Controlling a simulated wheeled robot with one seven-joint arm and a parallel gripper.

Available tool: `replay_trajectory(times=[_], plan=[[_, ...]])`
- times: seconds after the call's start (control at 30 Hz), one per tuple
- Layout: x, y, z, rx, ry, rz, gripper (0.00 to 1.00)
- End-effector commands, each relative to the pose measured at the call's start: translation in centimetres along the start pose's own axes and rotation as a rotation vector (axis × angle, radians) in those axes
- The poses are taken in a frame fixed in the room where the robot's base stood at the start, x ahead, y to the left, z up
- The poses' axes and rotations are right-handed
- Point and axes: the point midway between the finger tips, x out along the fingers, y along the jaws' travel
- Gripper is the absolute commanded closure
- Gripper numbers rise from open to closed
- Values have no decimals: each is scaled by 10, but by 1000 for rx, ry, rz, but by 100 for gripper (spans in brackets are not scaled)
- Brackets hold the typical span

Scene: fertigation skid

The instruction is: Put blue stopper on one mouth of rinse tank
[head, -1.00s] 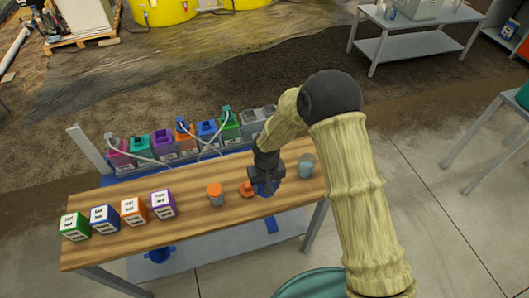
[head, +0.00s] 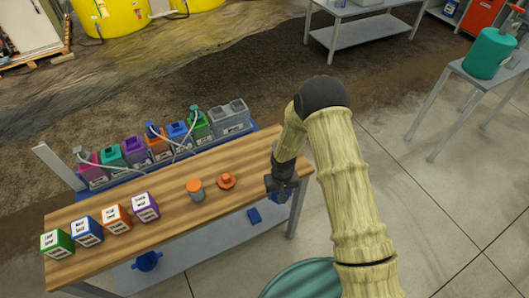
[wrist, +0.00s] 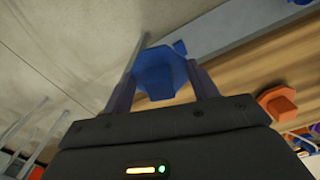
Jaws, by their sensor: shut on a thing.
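My gripper (head: 282,184) is shut on a blue stopper, held near the table's right front edge in the head view. The blue stopper (wrist: 160,73) shows clearly between the two fingers in the wrist view, a faceted blue piece. A grey tank (head: 229,117) with two mouths on top stands at the right end of the row of coloured tanks behind the table; it looks like the rinse tank, but I cannot read a label. My gripper is well to the right and in front of it.
Hoses (head: 170,155) loop over the coloured tanks. A blue item (head: 254,215) lies below the table.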

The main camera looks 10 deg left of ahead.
Motion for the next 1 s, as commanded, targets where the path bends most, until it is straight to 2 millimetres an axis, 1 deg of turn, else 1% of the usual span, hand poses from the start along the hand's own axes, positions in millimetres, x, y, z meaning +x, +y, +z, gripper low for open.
replay_trajectory(times=[0.03,0.17,0.3,0.4,0.5,0.6,0.67,1.0], plan=[[8,15,4,30,-4,1,63],[32,60,19,121,-6,2,63],[61,114,46,237,-6,2,63],[80,148,69,314,-5,3,63],[93,171,88,372,-2,4,63],[100,184,99,404,1,5,63],[101,187,102,411,1,6,63],[101,187,102,411,2,6,63]])
